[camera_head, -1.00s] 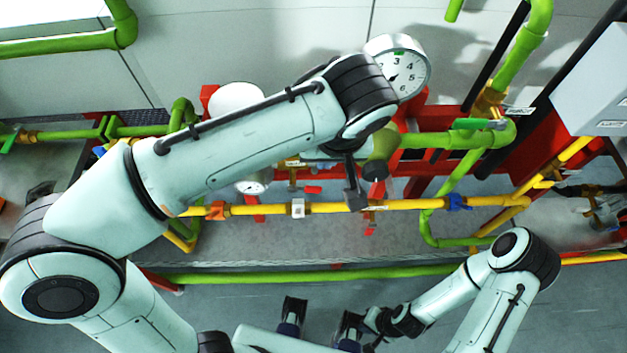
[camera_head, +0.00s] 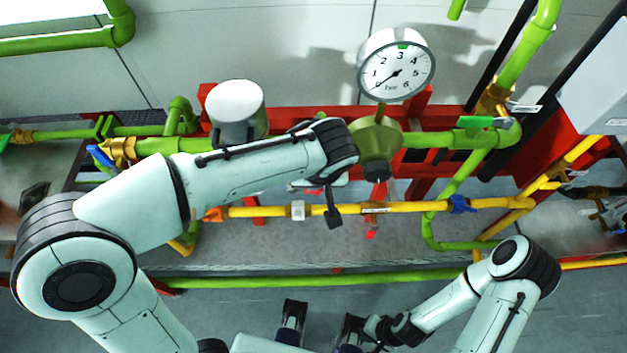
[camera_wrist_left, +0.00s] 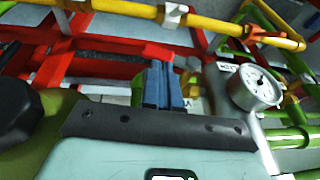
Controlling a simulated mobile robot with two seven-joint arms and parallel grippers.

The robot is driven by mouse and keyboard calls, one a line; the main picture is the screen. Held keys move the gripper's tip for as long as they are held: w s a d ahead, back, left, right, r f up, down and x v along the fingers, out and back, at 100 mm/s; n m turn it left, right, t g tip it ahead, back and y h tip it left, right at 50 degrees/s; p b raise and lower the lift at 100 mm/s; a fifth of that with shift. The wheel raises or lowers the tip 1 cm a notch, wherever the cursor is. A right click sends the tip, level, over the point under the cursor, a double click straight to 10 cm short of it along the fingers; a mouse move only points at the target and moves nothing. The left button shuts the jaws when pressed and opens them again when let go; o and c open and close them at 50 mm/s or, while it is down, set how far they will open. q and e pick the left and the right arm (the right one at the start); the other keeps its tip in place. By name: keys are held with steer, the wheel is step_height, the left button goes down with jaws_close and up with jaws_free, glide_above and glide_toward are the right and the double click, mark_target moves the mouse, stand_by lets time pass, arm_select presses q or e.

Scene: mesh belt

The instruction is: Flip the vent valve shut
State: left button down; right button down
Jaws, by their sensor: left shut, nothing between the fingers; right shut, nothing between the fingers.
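Several lever valves show in the head view; no readable label tells me which is the vent valve. A blue lever (camera_head: 100,156) is at the left on a brass fitting, a green lever (camera_head: 475,122) on the upper right pipe, a blue handle (camera_head: 460,204) on the yellow pipe, and a red handle (camera_head: 371,234) below that pipe. My right gripper (camera_head: 372,333) is shut and empty, low and away from the pipes.
A large dial gauge (camera_head: 396,70) stands above the green pipe, with a white cylinder (camera_head: 238,105) to its left. A yellow pipe (camera_head: 330,209) crosses below. A small gauge (camera_wrist_left: 254,87) is right of my left gripper. Floor is clear in front of the lower green pipe (camera_head: 300,277).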

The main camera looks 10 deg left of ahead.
arm_select(q)
steer(key=shift+f, duration=0.15)
steer(key=shift+w+d+f+g+y+p, duration=0.1)
steer(key=shift+d+f+g+y+p, duration=0.1)
steer(key=shift+f+y+p, duration=0.3)
steer(key=shift+w+d+f+g+y+p, duration=0.1)
steer(key=shift+d+g+y+p, duration=0.1)
steer(key=shift+y, duration=0.5)
steer(key=shift+s, duration=0.1)
steer(key=shift+d+f+y+b, duration=0.1)
steer(key=shift+f+y+b, duration=0.2)
steer(key=shift+f+b, duration=0.15)
steer(key=shift+r, duration=0.15)
steer(key=shift+r+p, duration=0.6)
steer(key=shift+r, duration=0.1)
